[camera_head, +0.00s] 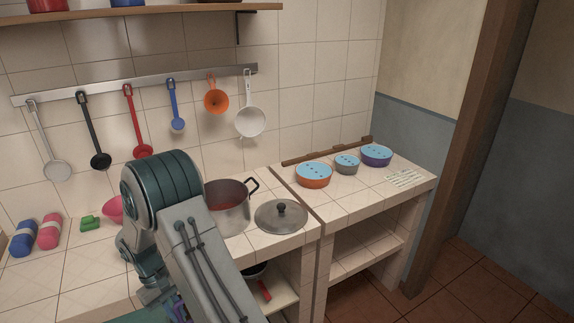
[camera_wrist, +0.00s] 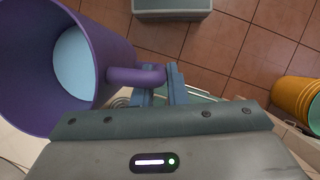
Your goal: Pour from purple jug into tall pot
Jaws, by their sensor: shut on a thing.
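The purple jug (camera_wrist: 112,50) fills the left of the wrist view, its open mouth facing the camera and a pale blue round surface inside. My gripper (camera_wrist: 163,82) is shut on the jug's handle. In the head view my arm hides the gripper and most or all of the jug. A steel pot (camera_head: 234,218) with a dark handle and a dark red inside stands open on the counter, just right of my arm. My arm covers its left part. I cannot tell whether it is the tall pot.
A lid (camera_head: 282,215) lies right of the pot. An orange bowl (camera_head: 314,180), a grey bowl (camera_head: 346,168) and a purple bowl (camera_head: 376,158) stand on the right counter. Utensils hang from a wall rail (camera_head: 140,84). A ribbed yellow container (camera_wrist: 292,97) shows in the wrist view.

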